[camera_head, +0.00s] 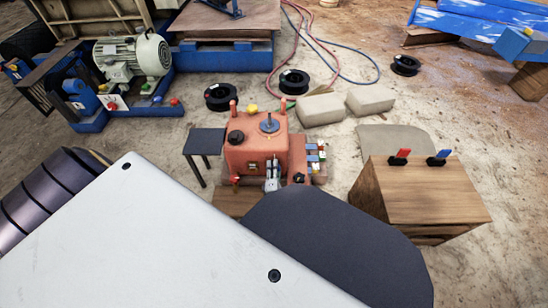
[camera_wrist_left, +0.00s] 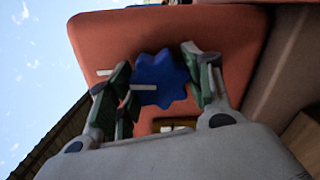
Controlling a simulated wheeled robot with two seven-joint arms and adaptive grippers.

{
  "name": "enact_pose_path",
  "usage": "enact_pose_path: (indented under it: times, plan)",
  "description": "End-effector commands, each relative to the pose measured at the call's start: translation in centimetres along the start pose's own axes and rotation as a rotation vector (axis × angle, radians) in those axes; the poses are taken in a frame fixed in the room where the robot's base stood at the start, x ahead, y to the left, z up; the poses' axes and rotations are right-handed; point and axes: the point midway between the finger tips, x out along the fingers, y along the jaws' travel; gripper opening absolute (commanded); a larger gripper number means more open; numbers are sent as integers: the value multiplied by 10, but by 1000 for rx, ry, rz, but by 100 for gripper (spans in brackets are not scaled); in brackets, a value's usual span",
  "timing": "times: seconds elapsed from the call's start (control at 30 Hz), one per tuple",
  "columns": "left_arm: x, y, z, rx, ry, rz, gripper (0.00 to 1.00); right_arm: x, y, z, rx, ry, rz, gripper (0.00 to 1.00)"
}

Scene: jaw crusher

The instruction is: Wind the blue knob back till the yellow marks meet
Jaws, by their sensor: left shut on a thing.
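The blue lobed knob (camera_wrist_left: 165,72) sits on the front face of the orange-red crusher box (camera_head: 254,152). In the left wrist view the box face (camera_wrist_left: 240,48) fills the background. My left gripper (camera_wrist_left: 160,82) has its fingers on both sides of the knob and is shut on it. A pale mark (camera_wrist_left: 143,87) on the knob points left. Another pale mark (camera_wrist_left: 104,72) is on the box face, left of the knob and a little higher; a finger stands between them. In the head view my left gripper (camera_head: 272,184) is at the box's front and hides the knob. My right gripper is out of view.
A wooden crate (camera_head: 422,195) with red and blue clips stands at the right. A small dark table (camera_head: 204,142) is left of the box. Pale blocks (camera_head: 370,99), black spools (camera_head: 294,82) and hoses lie behind. A motor unit (camera_head: 133,58) stands at back left.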

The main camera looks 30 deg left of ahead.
Motion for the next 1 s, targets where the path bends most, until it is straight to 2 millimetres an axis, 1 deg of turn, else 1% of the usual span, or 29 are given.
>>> enact_pose_path:
  times: [0.27,0.67,0.7,0.83,1.0]
  plan:
    - [0,-1,-2,-64,2,-1,27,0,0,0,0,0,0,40]
    - [-1,-1,-2,-69,2,-2,27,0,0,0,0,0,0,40]
    - [-1,-1,-2,-69,3,-2,56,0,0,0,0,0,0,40]
    - [0,-1,-1,-68,2,-1,72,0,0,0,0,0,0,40]
    - [0,0,-1,-68,1,-1,72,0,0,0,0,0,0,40]
